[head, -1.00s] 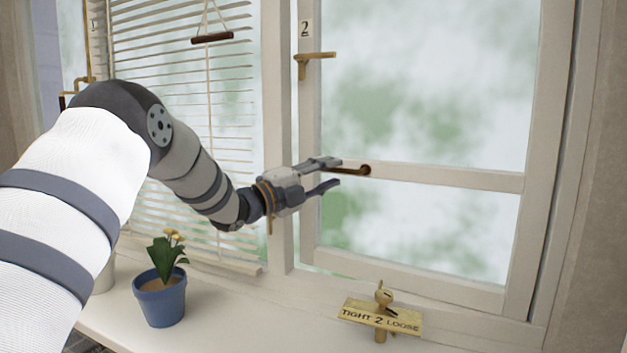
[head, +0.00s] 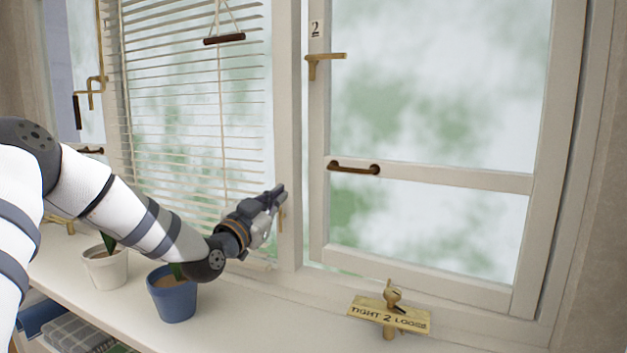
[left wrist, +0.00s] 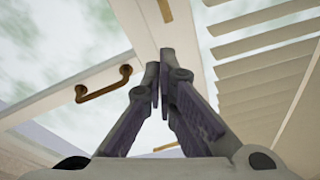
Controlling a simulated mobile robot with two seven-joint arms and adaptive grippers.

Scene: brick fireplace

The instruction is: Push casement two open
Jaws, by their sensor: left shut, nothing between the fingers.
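Casement two (head: 320,150) is the right-hand window, with a "2" label (head: 316,29) at its upper left. Its brass latch handle (head: 325,62) points right. A brown pull handle (head: 354,168) sits on its middle bar and also shows in the left wrist view (left wrist: 104,86). Thin pale strips show along the casement's lower and right edges; I cannot tell how far it stands from its frame. A brass plate reading "TIGHT 2 LOOSE" (head: 366,311) with a knob stands on the sill below. My left gripper (head: 281,190) is shut and empty, left of the pull handle and apart from it.
A slatted blind (head: 170,90) with a hanging cord pull (head: 224,40) covers the window to the left. A blue pot (head: 173,300) and a white pot (head: 104,269) stand on the sill (head: 265,325) below my left arm. The sill right of the blue pot is clear up to the brass plate.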

